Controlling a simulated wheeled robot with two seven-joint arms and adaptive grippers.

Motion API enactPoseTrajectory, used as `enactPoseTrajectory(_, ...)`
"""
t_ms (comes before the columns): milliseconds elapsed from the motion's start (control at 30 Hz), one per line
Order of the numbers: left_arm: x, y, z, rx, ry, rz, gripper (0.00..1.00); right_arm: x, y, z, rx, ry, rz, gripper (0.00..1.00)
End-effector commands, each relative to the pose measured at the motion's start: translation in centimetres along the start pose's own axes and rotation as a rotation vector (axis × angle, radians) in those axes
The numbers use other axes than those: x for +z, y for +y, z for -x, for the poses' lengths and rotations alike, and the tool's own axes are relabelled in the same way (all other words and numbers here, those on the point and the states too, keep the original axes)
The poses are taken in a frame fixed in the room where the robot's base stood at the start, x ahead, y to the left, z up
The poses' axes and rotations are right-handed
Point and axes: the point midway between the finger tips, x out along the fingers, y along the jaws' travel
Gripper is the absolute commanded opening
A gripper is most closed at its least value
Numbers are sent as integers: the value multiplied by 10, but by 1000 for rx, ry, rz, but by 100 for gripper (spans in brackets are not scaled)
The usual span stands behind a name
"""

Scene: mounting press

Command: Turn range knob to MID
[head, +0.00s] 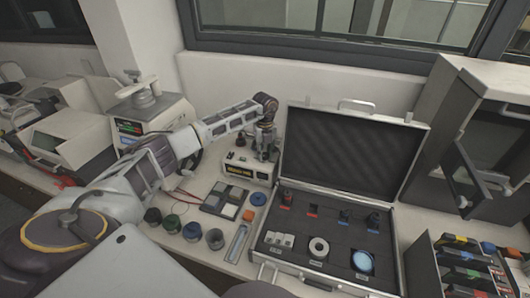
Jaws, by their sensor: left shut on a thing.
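A small cream instrument box (240,168) with a dark display on its front stands on the bench left of the open case. My left arm reaches over from the left, and my left gripper (264,153) points down at the right end of this box. It is shut on the range knob, which its fingers hide. The knob's markings and setting cannot be read from here. My right gripper is out of view.
An open case (388,275) with small parts in dark foam lies right of the box. A mounting press (165,108) stands behind my left arm.

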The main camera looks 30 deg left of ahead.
Motion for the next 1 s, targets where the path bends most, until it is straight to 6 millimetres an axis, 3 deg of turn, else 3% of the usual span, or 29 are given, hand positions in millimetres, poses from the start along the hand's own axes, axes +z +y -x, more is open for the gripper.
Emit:
enactPoseTrajectory(300,1,0,1,-2,-2,119,5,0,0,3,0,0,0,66)
enactPoseTrajectory(800,1,0,1,-2,-2,138,5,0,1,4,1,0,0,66)
enactPoseTrajectory(833,1,0,1,-2,-2,138,31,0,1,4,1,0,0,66)
enactPoseTrajectory(1000,0,0,1,-1,-1,137,51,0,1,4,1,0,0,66)
